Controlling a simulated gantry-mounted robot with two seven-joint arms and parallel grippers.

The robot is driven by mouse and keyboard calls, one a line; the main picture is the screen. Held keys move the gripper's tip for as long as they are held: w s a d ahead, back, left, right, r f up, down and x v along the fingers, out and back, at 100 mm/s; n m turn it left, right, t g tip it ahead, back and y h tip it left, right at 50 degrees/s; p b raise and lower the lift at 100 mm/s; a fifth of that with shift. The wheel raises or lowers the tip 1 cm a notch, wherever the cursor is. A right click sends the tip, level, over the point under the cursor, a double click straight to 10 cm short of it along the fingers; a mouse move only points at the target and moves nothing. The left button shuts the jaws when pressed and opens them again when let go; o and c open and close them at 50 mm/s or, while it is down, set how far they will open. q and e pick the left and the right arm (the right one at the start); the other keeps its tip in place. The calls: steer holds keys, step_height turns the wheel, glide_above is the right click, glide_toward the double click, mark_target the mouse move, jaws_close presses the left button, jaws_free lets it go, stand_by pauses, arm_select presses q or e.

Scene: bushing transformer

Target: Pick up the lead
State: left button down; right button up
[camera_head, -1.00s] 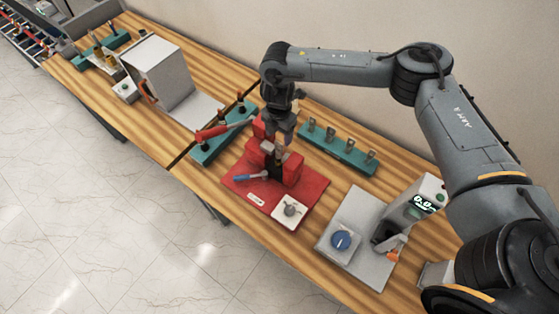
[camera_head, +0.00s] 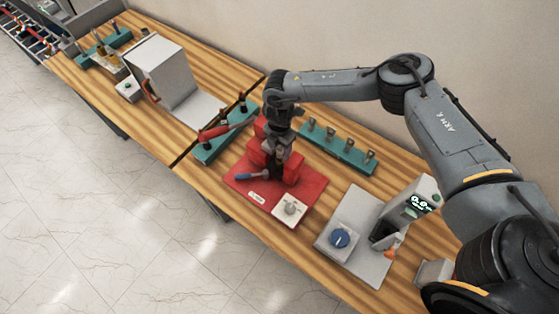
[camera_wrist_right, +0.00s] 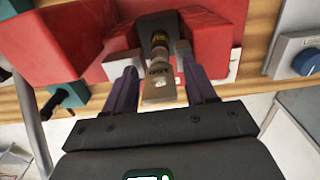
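The lead (camera_wrist_right: 160,88) is a grey-tan flat lug with dark lettering below a dark and brass-coloured neck, seen in the right wrist view. It stands at the red clamp block (camera_wrist_right: 70,40), which also shows on the red base (camera_head: 312,190) in the head view (camera_head: 293,168). My right gripper (camera_wrist_right: 162,75) has its fingers apart on either side of the lead, with visible gaps between. In the head view my right gripper (camera_head: 267,174) is down at the red block and hides the lead. My left gripper is not in view.
Teal racks stand left (camera_head: 208,153) and behind right (camera_head: 345,158); the right one holds several metal lugs. A red-handled tool (camera_head: 214,132) crosses the left rack. A blue-handled tool (camera_head: 250,176) lies beside the block. A grey tester (camera_head: 357,232) stands to the right.

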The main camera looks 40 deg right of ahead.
jaws_close()
steer(key=shift+r, duration=0.15)
stand_by(0.4)
steer(key=shift+r, duration=0.75)
step_height(320, 180, up, 8)
steer(key=shift+r+b, duration=0.25)
steer(key=shift+b, duration=0.9)
step_height(320, 180, up, 25)
steer(key=p, duration=0.9)
steer(key=shift+f+n, duration=0.1)
steer(key=shift+n, duration=0.3)
